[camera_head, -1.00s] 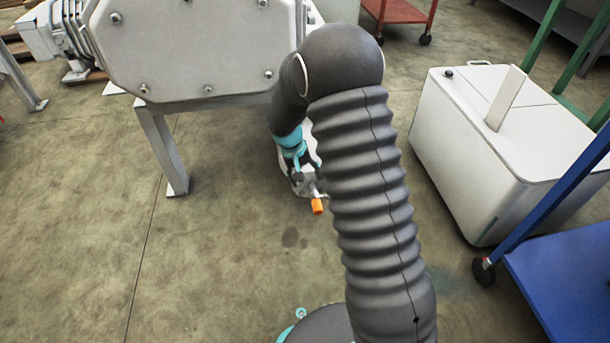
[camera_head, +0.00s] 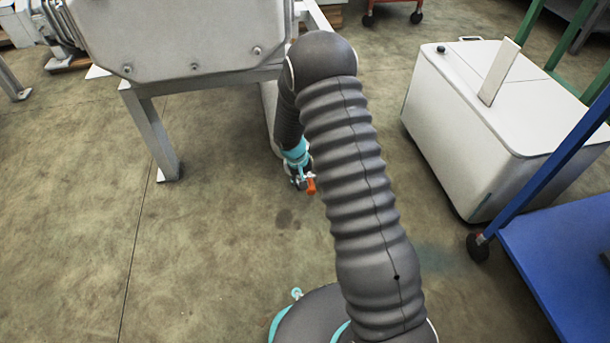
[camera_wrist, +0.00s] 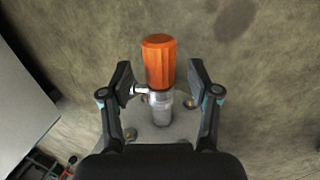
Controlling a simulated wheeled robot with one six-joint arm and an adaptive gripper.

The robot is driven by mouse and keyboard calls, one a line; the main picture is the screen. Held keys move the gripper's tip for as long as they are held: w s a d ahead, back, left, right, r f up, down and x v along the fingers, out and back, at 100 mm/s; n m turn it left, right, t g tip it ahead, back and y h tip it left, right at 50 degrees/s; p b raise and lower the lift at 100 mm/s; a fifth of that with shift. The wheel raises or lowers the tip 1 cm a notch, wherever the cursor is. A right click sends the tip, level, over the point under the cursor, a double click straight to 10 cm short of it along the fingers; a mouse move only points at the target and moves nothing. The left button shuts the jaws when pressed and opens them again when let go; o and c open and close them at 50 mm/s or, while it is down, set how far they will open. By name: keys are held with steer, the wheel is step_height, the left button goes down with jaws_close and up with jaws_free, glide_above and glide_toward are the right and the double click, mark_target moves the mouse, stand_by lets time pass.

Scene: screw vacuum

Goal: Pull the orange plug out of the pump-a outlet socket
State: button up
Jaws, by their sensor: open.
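The orange plug (camera_wrist: 159,62) stands in the middle of the wrist view, on top of a grey metal socket fitting (camera_wrist: 161,105) with a small side stub. It also shows in the head view (camera_head: 311,187), small, beside my wrist. My gripper (camera_wrist: 160,76) is open, one finger on each side of the plug, with a gap showing on both sides. The fitting rises from a grey flange (camera_wrist: 172,131) with brass-coloured bolts. My dark wrist housing hides the near part of the flange.
A large grey machine housing on legs (camera_head: 185,38) stands at the upper left. A white cabinet (camera_head: 490,130) is at the right, with a blue cart (camera_head: 560,260) in front of it. The concrete floor at the left is clear.

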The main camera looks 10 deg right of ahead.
steer(key=shift+d+f, duration=0.1)
steer(key=shift+f, duration=0.35)
jaws_close()
steer(key=s+b, duration=0.2)
steer(key=s, duration=0.3)
steer(key=shift+s, duration=0.4)
stand_by(0.9)
